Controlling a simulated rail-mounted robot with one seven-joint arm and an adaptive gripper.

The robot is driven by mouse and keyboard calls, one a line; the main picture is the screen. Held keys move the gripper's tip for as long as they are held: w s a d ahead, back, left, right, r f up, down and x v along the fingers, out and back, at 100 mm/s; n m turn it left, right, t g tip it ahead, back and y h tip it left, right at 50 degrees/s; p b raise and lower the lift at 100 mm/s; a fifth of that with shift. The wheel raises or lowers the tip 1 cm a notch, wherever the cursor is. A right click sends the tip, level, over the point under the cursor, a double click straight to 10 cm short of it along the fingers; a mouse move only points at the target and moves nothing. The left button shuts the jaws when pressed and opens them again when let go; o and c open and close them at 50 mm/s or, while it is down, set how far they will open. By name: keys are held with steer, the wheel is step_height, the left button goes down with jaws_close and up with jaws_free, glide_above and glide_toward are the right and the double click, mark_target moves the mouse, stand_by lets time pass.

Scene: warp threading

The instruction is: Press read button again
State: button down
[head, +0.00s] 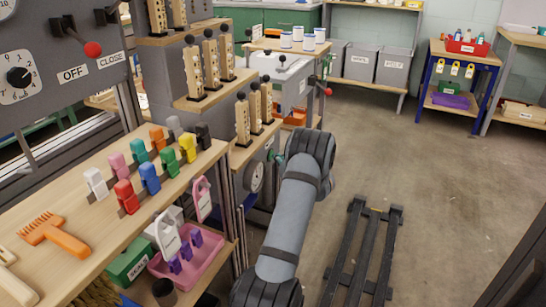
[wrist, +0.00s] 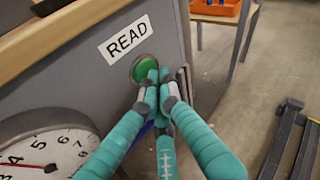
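The green round read button (wrist: 141,67) is on the front of a grey cabinet, just below a white READ label (wrist: 125,38) in the wrist view. My gripper (wrist: 160,78) has teal fingers drawn together, with nothing between them. The fingertips are at the button's lower right edge and cover part of it. I cannot tell whether they touch it or how far it is pushed in. In the head view my arm reaches toward this cabinet and mostly hides the gripper.
A round dial (wrist: 43,150) with a red-tipped needle is left of the fingers on the same cabinet. A wooden ledge (wrist: 95,22) runs above the label. Black floor rails (head: 362,255) lie right of my arm. Open floor (head: 440,170) lies to the right.

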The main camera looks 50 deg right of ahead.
steer(key=shift+s, duration=0.1)
steer(key=shift+s+d, duration=0.2)
steer(key=shift+s, duration=0.45)
steer(key=shift+s+d, duration=0.25)
steer(key=shift+s, duration=0.55)
steer(key=shift+s+d, duration=0.2)
steer(key=shift+s, duration=0.65)
steer(key=shift+s+d, duration=0.25)
steer(key=shift+s, duration=0.55)
steer(key=shift+w, duration=0.1)
